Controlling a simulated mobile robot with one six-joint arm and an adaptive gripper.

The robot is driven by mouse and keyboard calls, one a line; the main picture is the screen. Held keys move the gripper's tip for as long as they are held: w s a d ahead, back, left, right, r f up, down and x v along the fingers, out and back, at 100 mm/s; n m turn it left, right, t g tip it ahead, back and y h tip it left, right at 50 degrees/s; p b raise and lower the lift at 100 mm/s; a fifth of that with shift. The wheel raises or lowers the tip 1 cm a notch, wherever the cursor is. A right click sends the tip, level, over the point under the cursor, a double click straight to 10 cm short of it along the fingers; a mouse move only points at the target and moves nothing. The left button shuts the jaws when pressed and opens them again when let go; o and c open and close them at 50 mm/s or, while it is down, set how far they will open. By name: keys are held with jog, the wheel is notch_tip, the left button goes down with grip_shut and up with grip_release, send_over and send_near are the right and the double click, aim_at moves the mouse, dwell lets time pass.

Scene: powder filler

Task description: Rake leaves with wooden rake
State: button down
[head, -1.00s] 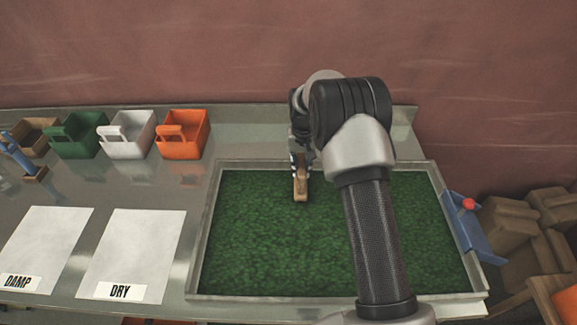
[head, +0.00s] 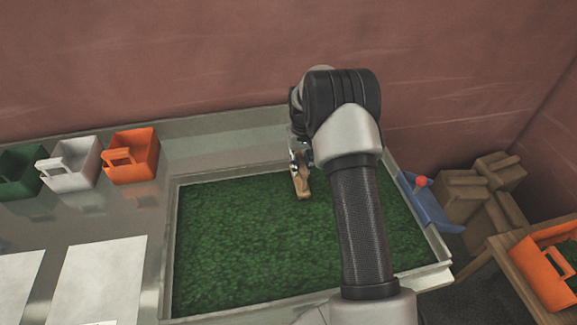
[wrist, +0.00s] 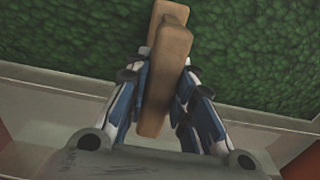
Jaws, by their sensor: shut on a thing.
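The wooden rake (head: 302,187) is held in my gripper (head: 299,158) over the back part of the leaf tray. In the wrist view my gripper (wrist: 165,100) is shut on the rake's wooden grip (wrist: 160,85), with a finger on each side. The rake's wooden end is over or on the leaves; I cannot tell whether it touches them. Green leaves (head: 235,240) fill the shallow metal tray (head: 170,250) in an even layer. My arm hides part of the tray's right half.
Orange (head: 140,165), white (head: 65,172) and green (head: 15,180) scoop bins stand on the metal counter at left. White sheets (head: 100,275) lie in front of them. A blue holder with a red knob (head: 422,182) is at the tray's right edge. Cardboard boxes (head: 480,190) and an orange bin (head: 545,265) are farther right.

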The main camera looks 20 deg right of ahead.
jog(key=s+d, duration=0.3)
jog(key=d, duration=1.2)
jog(key=s+d, duration=0.3)
jog(key=d, duration=1.2)
notch_tip(320, 180, up, 6)
jog(key=p, duration=0.5)
jog(key=shift+r, duration=0.25)
jog(key=shift+a, duration=0.1)
